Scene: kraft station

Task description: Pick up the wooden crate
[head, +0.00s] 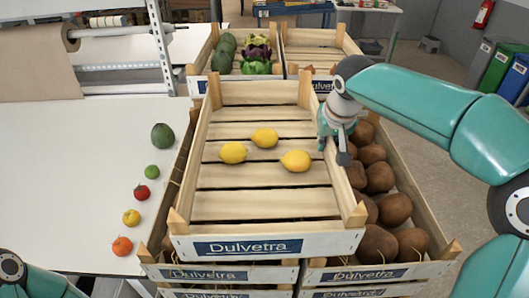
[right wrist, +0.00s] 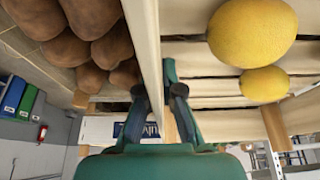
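The wooden crate (head: 265,206) is a pale slatted crate with a blue "Dulvetra" label, in the middle of the head view. Three yellow lemons (head: 264,138) lie in it. My right gripper (head: 340,150) is at its right side wall, pointing down. In the right wrist view the fingers (right wrist: 158,92) stand on both sides of the wall (right wrist: 146,40) and look closed on it. The crate sits above other crates; whether it rests on them is hidden. Only part of my left arm shows at the lower left; its gripper is out of view.
A crate of brown round produce (head: 378,178) is at the right, below the wall. Crates with avocados and artichokes (head: 257,55) stand behind. A white table (head: 70,190) at the left holds a row of produce. Bins (head: 497,68) stand far right.

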